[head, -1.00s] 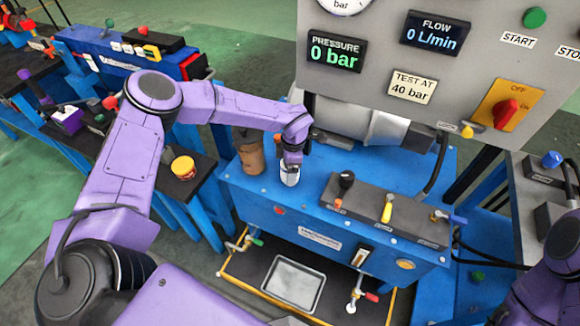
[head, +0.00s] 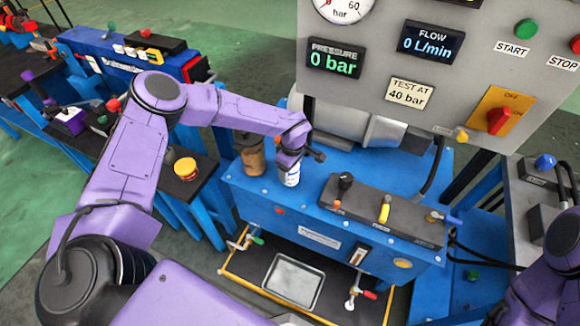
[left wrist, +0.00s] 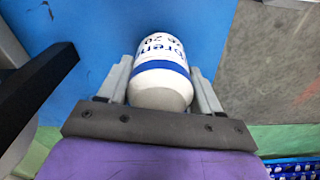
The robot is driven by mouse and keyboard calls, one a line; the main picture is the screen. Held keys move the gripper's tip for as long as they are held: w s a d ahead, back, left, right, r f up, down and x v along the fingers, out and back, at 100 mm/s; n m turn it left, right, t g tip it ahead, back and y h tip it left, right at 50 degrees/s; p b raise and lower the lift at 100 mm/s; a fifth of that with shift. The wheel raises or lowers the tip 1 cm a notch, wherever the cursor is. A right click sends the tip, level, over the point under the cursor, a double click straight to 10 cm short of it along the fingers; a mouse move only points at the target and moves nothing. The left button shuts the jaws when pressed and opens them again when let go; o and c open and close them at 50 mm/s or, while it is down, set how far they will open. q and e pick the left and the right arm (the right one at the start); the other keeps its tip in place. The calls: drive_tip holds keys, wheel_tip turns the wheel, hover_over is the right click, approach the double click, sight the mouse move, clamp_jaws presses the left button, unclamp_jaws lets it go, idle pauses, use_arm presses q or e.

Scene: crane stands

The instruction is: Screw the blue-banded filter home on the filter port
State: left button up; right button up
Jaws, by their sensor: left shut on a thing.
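The white filter with a blue band (head: 290,176) stands near upright at the back left of the blue test bench top (head: 262,194). It also shows close up in the left wrist view (left wrist: 160,68), with its blue band and part of some lettering. My left gripper (head: 289,164) is shut on it from above, with one finger on each side in the left wrist view. The filter port is not visible; I cannot tell whether the filter's lower end is seated on it. My right arm shows at the right edge, but its gripper is out of view.
A brown canister (head: 251,153) stands just left of the filter. A grey valve block (head: 370,214) with levers lies to the right. A grey panel (head: 362,85) reads 0 bar and 0 L/min. A yellow-and-red jar (head: 185,168) sits on the black side bench.

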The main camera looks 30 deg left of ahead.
use_arm(q)
drive_tip(key=shift+m, duration=1.1)
drive_tip(key=shift+r+m+p, duration=0.15)
drive_tip(key=shift+m+p, duration=0.35)
drive_tip(key=shift+m, duration=1.4)
drive_tip(key=shift+f+m, duration=0.2)
drive_tip(key=shift+m, duration=0.5)
drive_tip(key=shift+r+m+p, duration=0.1)
drive_tip(key=shift+m+p, duration=0.35)
drive_tip(key=shift+m, duration=0.75)
drive_tip(key=m, duration=0.2)
drive_tip(key=shift+m+t+h, duration=0.3)
drive_tip(key=shift+m, duration=0.1)
